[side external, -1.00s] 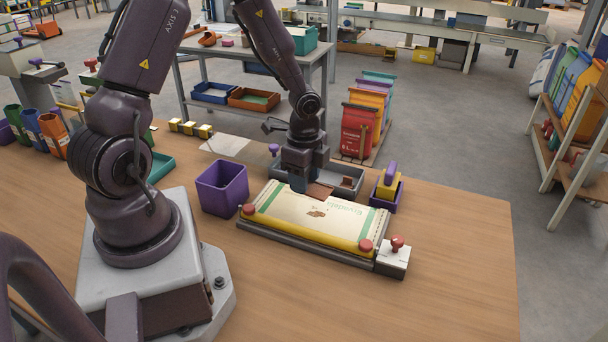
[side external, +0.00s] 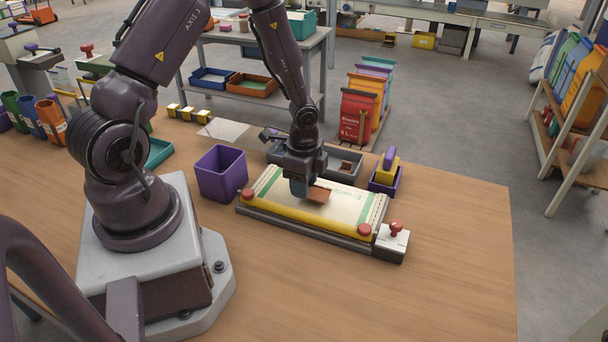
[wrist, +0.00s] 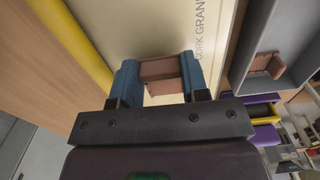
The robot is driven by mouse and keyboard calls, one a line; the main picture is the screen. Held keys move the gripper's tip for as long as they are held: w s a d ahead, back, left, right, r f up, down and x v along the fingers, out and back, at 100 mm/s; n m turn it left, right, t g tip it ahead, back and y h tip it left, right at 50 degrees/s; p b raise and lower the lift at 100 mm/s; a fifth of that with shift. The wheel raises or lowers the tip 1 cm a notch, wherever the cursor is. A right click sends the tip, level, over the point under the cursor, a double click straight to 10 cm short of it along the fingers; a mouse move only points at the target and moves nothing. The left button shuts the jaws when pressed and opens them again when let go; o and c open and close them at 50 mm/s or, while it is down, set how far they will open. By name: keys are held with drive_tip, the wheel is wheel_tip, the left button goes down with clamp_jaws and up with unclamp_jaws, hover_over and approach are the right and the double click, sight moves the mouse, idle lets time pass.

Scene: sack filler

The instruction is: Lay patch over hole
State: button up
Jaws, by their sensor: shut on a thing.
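A brown patch (side external: 320,194) is held by my gripper (side external: 303,193) over the middle of a cream sack (side external: 350,208) with a green stripe. The sack lies flat on a dark board with a yellow bar along its front edge. In the wrist view my gripper (wrist: 158,76) has its two blue fingers closed on the patch (wrist: 164,88). The patch is just above or touching the sack; I cannot tell which. The hole is not visible now, hidden by the gripper and patch.
A grey tray (side external: 331,174) behind the sack holds another brown piece (side external: 346,166). A purple bin (side external: 221,175) stands to the left. A red-knobbed block (side external: 393,243) sits at the board's right end. A yellow tool (side external: 386,176) rests in a purple holder. The table's front right is clear.

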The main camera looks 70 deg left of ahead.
drive_tip(key=shift+f, duration=0.35)
idle(0.3)
drive_tip(key=shift+f, duration=0.25)
drive_tip(key=o, duration=1.1)
